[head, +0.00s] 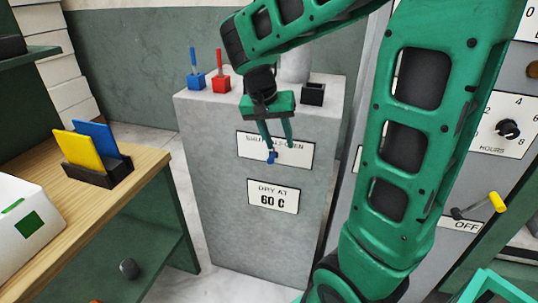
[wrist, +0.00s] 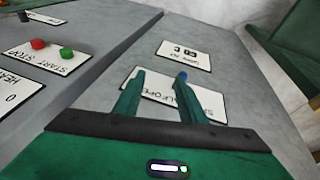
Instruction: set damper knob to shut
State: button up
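The damper knob shows as a small blue tip (head: 272,157) in front of the lower part of a white SHUT–HALF–OPEN plate (head: 245,146), on the front of a grey cabinet (head: 215,170). My gripper (head: 280,150) is in front of that plate, pointing down, its two green fingers apart. In the wrist view the blue tip (wrist: 182,76) shows at the end of the right finger of my gripper (wrist: 160,75), not clearly between the fingers. The fingers hide the rest of the knob and part of the lettering, so its setting cannot be read.
A "DRY AT 60 C" plate (head: 273,196) is below. Blue (head: 196,80) and red (head: 220,82) holders and a black block (head: 312,94) stand on the cabinet. At right are an hours dial (head: 508,129) and a yellow-ended lever (head: 496,202). A wooden bench (head: 120,190) is at left.

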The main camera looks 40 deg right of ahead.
send_near(270, 157)
jog(key=a+r, duration=0.1)
jog(key=r, duration=0.1)
jog(key=shift+m+t+h, duration=0.3)
jog(key=shift+m+h, duration=0.1)
jog(key=x, duration=1.1)
jog(key=shift+s+a+f, duration=0.1)
jog(key=shift+s+a, duration=0.15)
